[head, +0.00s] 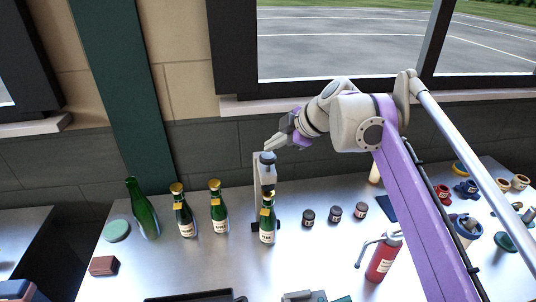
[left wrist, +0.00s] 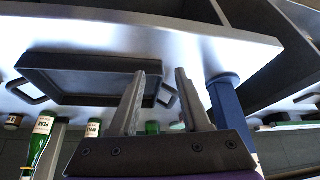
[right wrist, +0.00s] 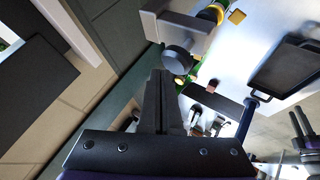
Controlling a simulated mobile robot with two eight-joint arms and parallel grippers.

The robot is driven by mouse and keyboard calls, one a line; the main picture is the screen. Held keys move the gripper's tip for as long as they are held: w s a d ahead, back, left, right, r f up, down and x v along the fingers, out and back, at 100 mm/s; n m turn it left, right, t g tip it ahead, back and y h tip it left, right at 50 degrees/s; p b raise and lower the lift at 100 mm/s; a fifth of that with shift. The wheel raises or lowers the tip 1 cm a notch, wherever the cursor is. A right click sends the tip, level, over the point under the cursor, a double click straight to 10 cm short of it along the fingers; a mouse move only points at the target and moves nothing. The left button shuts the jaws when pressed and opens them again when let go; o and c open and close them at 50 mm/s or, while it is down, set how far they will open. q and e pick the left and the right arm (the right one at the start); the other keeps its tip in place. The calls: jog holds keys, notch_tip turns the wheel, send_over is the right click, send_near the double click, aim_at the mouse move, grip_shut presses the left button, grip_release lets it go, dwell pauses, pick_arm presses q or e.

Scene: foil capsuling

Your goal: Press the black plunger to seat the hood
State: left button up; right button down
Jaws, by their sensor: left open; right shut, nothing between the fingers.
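The capsuling stand (head: 257,190) is an upright pale post on the metal table, with a dark-topped plunger (head: 267,158) at its top. A green bottle with a gold-coloured neck (head: 267,225) stands upright below the plunger. My right gripper (head: 270,146) is shut and empty, just above and beside the plunger top. In the right wrist view its fingertips (right wrist: 162,74) are close to the round black plunger (right wrist: 178,58); I cannot tell if they touch. The hood is not clearly distinguishable. My left gripper (left wrist: 164,72) is open and empty, near a black tray (left wrist: 90,82).
Two gold-topped bottles (head: 182,215) (head: 218,212) and a plain green bottle (head: 143,212) stand left of the stand. Several small dark jars (head: 335,213) and a red extinguisher-like bottle (head: 382,262) stand to the right. The tray (head: 195,296) lies at the front edge.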

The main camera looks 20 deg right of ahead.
jog(key=shift+w+r+p, duration=0.1)
jog(key=shift+r+p, duration=1.75)
jog(key=shift+r, duration=0.7)
pick_arm(q)
jog(key=shift+t, duration=0.3)
jog(key=r, duration=0.1)
jog(key=w+r, duration=0.1)
jog(key=r, duration=0.1)
jog(key=w+r, duration=0.1)
jog(key=r, duration=0.1)
jog(key=shift+w+r, duration=0.2)
jog(key=shift+w, duration=0.05)
pick_arm(e)
jog(key=shift+f, duration=0.1)
pick_arm(q)
jog(key=shift+s, duration=0.15)
pick_arm(e)
jog(key=s+a+f+m+h, duration=0.1)
jog(key=s+f+m, duration=0.3)
jog(key=s+f, duration=0.4)
jog(key=s+a+f+m+g+h, duration=0.1)
jog(key=s+a+f+m, duration=0.3)
jog(key=s+f, duration=0.4)
jog(key=s+a+f+m+g+h, duration=0.1)
jog(key=s+f+m, duration=0.5)
jog(key=f, duration=0.7)
jog(key=shift+s+a+h, duration=0.6)
jog(key=shift+s+a, duration=0.3)
jog(key=shift+a, duration=0.15)
